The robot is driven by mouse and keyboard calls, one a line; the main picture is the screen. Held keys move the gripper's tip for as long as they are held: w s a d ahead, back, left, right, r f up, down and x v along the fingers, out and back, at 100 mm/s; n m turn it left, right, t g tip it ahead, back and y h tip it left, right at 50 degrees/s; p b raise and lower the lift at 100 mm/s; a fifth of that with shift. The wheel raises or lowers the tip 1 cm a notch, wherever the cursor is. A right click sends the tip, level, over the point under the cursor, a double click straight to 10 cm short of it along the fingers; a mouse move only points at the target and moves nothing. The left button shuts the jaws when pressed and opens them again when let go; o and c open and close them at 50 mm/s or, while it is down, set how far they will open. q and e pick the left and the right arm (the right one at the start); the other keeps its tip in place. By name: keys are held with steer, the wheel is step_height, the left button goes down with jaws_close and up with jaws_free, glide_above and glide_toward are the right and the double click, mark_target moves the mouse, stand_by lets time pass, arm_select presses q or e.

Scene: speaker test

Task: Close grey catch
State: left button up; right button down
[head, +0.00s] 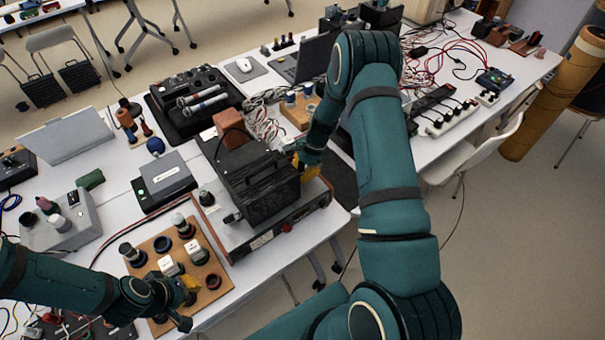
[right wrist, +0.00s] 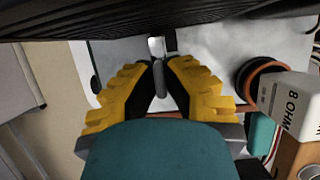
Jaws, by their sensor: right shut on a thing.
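The grey catch (right wrist: 160,78) shows in the right wrist view as a small narrow metal piece below a black ribbed edge. The yellow fingers of my right gripper (right wrist: 160,85) are shut on it from both sides. In the head view my right gripper (head: 306,168) is at the right side of the black ribbed box (head: 262,188), and the catch is hidden there. The box has a handle on top and stands on a flat wood-sided unit (head: 265,237). My left gripper (head: 187,302) is open and empty at the front of a wooden board (head: 217,268).
The board carries several knobs and white blocks; one block marked 8 OHM (right wrist: 290,98) shows in the right wrist view. A grey box with a green light (head: 165,182) stands left of the ribbed box. Cables (head: 440,60) and a power strip (head: 450,115) lie right of my right arm.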

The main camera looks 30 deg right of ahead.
steer(key=shift+s+f, duration=0.1)
steer(key=c, duration=1.3)
jaws_free()
steer(key=shift+c, duration=0.2)
steer(key=v, duration=1.2)
steer(key=shift+a, duration=0.1)
